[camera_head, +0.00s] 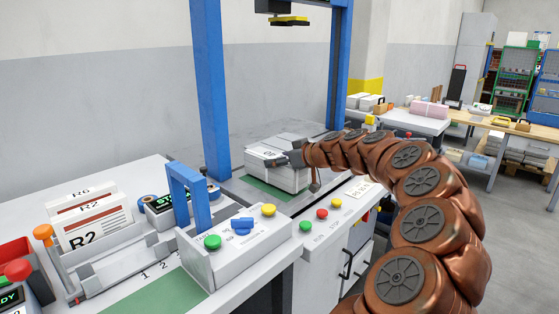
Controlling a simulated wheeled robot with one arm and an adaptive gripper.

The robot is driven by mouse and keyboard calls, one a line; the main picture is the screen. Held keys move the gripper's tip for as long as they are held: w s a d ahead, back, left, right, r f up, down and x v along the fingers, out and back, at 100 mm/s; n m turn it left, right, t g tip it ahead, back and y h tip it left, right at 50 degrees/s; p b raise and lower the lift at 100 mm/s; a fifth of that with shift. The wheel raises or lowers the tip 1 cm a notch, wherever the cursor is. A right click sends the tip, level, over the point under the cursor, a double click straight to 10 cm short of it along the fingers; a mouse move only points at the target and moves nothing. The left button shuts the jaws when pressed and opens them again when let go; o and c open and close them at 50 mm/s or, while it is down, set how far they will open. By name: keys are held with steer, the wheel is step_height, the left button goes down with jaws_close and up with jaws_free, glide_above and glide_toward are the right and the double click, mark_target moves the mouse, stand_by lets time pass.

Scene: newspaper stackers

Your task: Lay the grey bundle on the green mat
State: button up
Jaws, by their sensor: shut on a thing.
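The grey bundle (272,178) is a pale block at the foot of the blue frame, in the middle of the view. A green mat (266,190) shows as a strip along its near left side; the bundle hides the rest. I cannot tell whether the bundle touches the mat or is just above it. My gripper (285,160) comes in from the right and is shut on the bundle at its top near side. The fingertips are small and partly hidden. A second green area (160,297) lies on the near white table.
Blue posts (211,90) stand close to the bundle, with a yellow-edged head (289,20) above. A button box (238,250) and a rack of R2 cards (95,222) occupy the near table. Another table (415,122) stands behind my arm.

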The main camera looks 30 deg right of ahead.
steer(key=shift+f+b, duration=0.45)
steer(key=shift+b, duration=0.15)
stand_by(0.3)
steer(key=o, duration=1.9)
steer(key=shift+f, duration=0.1)
steer(key=shift+s, duration=0.1)
steer(key=v, duration=1.2)
